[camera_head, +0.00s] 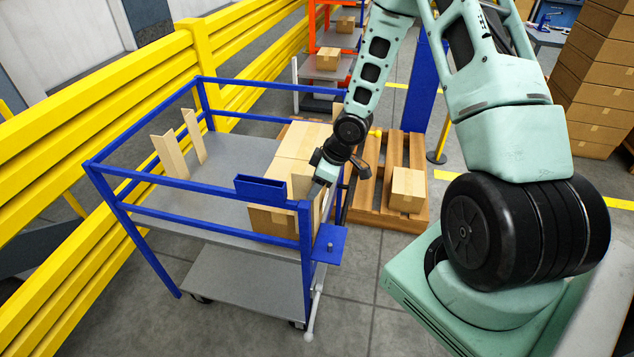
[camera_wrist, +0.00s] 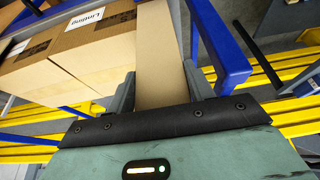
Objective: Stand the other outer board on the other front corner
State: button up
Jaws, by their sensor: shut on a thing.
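My gripper (camera_head: 322,181) is shut on a tan cardboard corner board (camera_head: 301,186), at the near right end of the blue-framed cart (camera_head: 222,172). In the wrist view the board (camera_wrist: 163,50) runs between the two fingers, beside the cartons (camera_wrist: 55,68) and close to the blue frame post (camera_wrist: 218,45). In the head view the board is upright by the near corner of the cartons (camera_head: 272,222). Its lower end is hidden, and I cannot tell whether it touches the deck or the cartons. Two more tan boards (camera_head: 170,156), (camera_head: 194,137) stand at the cart's left end.
A blue holder (camera_head: 260,189) hangs on the cart's front rail. A wooden pallet (camera_head: 375,185) with a small carton (camera_head: 407,189) lies behind, right of the cart. Yellow barriers (camera_head: 95,125) line the left. The middle of the cart deck is clear.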

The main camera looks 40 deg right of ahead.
aim_at(317, 204)
jog(key=shift+f+b, duration=2.85)
jog(key=shift+f, duration=1.1)
jog(key=o, duration=1.3)
jog(key=shift+o, duration=0.2)
jog(key=p+v, duration=0.6)
jog(key=v, duration=1.1)
jog(key=shift+r+p, duration=0.2)
jog(key=shift+p, duration=0.2)
jog(key=shift+d, duration=0.1)
